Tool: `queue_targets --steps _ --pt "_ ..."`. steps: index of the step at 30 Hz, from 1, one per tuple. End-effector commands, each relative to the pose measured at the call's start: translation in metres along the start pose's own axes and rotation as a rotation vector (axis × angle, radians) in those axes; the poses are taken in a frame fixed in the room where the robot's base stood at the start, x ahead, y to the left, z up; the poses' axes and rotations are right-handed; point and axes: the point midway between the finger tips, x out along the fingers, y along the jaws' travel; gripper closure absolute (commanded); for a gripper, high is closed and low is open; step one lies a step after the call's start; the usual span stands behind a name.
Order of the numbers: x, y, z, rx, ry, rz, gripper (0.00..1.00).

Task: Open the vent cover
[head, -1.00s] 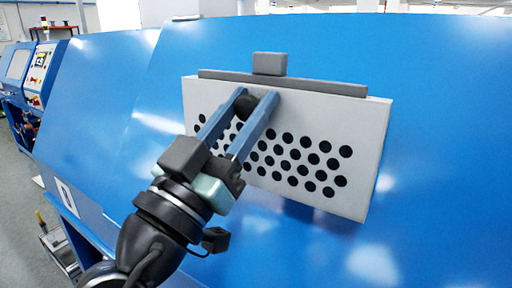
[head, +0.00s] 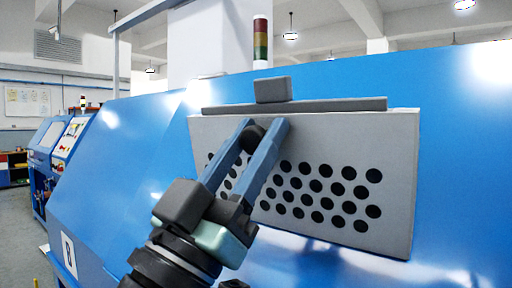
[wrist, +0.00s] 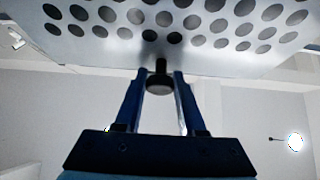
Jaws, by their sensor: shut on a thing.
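The vent cover (head: 330,140) is a light grey plate with rows of round dark holes. It sits below a dark grey bar (head: 300,105) on the sloping blue machine face. A small dark knob (head: 253,133) sticks out near its upper left part. My gripper (head: 263,125) has its two blue fingers shut on this knob, one on each side. In the wrist view the plate (wrist: 165,48) crosses the top of the picture, and the knob (wrist: 159,84) shows between the fingers. The plate looks tilted, but how far it stands off the machine is hard to tell.
The blue machine body (head: 130,150) fills much of the head view. A grey block (head: 273,90) sits above the bar, with a signal light (head: 260,38) behind. Another machine with a control panel (head: 70,137) stands at far left, beside open floor.

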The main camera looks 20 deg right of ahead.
Motion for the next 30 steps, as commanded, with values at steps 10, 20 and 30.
queue_targets --steps 10,20,30 --pt "0.000 0.000 -0.001 0.000 0.001 0.000 0.46" --pt "0.000 0.000 0.000 0.000 0.000 0.000 0.31" --pt "-0.043 -0.002 0.003 0.001 -0.001 -0.005 0.31"
